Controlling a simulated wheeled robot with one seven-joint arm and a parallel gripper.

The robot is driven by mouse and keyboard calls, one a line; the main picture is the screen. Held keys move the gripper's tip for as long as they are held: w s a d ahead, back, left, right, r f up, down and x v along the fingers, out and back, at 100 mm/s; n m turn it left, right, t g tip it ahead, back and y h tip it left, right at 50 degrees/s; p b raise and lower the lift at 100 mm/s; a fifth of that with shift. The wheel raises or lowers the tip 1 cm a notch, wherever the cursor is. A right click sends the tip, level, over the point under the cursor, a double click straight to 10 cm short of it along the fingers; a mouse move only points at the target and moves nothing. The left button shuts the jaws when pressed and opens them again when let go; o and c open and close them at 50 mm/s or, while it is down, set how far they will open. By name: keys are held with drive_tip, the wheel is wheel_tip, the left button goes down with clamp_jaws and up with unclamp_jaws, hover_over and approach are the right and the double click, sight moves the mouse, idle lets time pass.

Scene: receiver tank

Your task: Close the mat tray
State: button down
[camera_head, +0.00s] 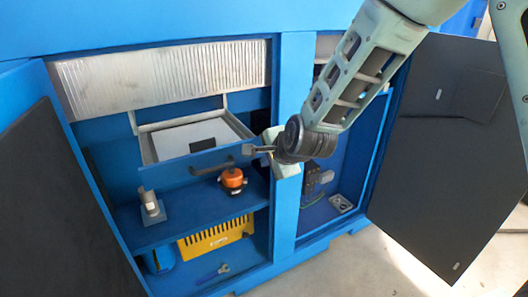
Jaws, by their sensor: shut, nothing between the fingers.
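The mat tray (198,132) is a light metal frame with a blue front (185,168) and a dark curved handle (212,165), inside the left bay of the blue cabinet. A pale mat with a dark patch (188,137) lies in it. The tray appears pulled partly forward; how far I cannot tell. My gripper (254,149) is shut and empty, just right of the tray's front and above the handle's right end. I cannot tell whether it touches the tray. My gripper and wrist hide part of the divider post behind them.
An orange-topped device (232,178) and a small metal fitting (149,203) stand on the blue shelf (185,218) below the tray. A yellow slotted panel (217,239) is under it. Open doors flank the cabinet, left (50,200) and right (440,150). Free floor shows at bottom right.

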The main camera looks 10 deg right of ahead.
drive_tip(key=shift+w+a, duration=0.2)
drive_tip(key=shift+w, duration=0.55)
drive_tip(key=shift+w, duration=0.1)
